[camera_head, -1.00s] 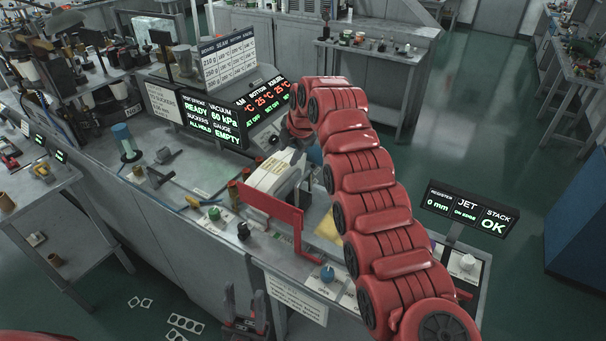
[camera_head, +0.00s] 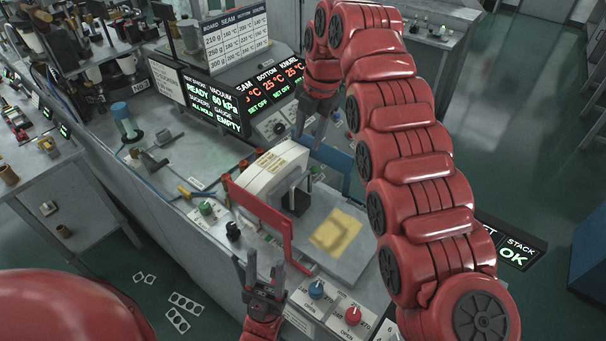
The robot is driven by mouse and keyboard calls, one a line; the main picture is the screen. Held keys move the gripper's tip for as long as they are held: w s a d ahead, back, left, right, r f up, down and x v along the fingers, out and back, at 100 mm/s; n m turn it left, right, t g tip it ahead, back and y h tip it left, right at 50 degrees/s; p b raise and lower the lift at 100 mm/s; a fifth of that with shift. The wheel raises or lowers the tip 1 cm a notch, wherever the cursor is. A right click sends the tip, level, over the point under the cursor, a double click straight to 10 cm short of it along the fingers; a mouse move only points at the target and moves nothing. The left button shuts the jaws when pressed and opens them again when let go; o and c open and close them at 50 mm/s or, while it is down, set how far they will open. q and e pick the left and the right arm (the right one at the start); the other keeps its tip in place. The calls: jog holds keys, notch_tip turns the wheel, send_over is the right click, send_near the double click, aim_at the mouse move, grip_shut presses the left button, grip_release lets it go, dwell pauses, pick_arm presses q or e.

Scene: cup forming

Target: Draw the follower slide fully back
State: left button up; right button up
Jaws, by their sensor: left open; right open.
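The forming machine on the bench has a white housing (camera_head: 276,170) with a dark block (camera_head: 295,201) at its front. A red bent bar (camera_head: 258,208) stands before it and a blue plate (camera_head: 330,165) behind it. I cannot tell which part is the follower slide. My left gripper (camera_head: 256,264) is open and empty, pointing up in front of the bench, below the red bar in the picture. My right gripper (camera_head: 311,127) is open, pointing down just behind the white housing, near the blue plate. I cannot tell whether it touches anything.
A pale plate (camera_head: 352,262) with a yellow patch (camera_head: 338,232) lies right of the housing. Blue (camera_head: 317,290) and red (camera_head: 353,315) knobs line the front edge. A display (camera_head: 212,105) stands at the back left. Flat cut-outs (camera_head: 182,307) lie on the floor.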

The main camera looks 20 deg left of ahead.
jog(key=b, duration=0.1)
send_near(297, 181)
jog(key=f+p, duration=0.1)
jog(key=f, duration=0.1)
jog(key=f+p, duration=0.1)
jog(key=f, duration=0.1)
jog(key=a+f+p, duration=0.1)
jog(key=f+p, duration=0.1)
jog(key=shift+w+a+f, duration=0.1)
jog(key=shift+f, duration=0.25)
jog(key=shift+w+f, duration=0.15)
jog(key=shift+f, duration=0.45)
grip_shut()
dwell(0.4)
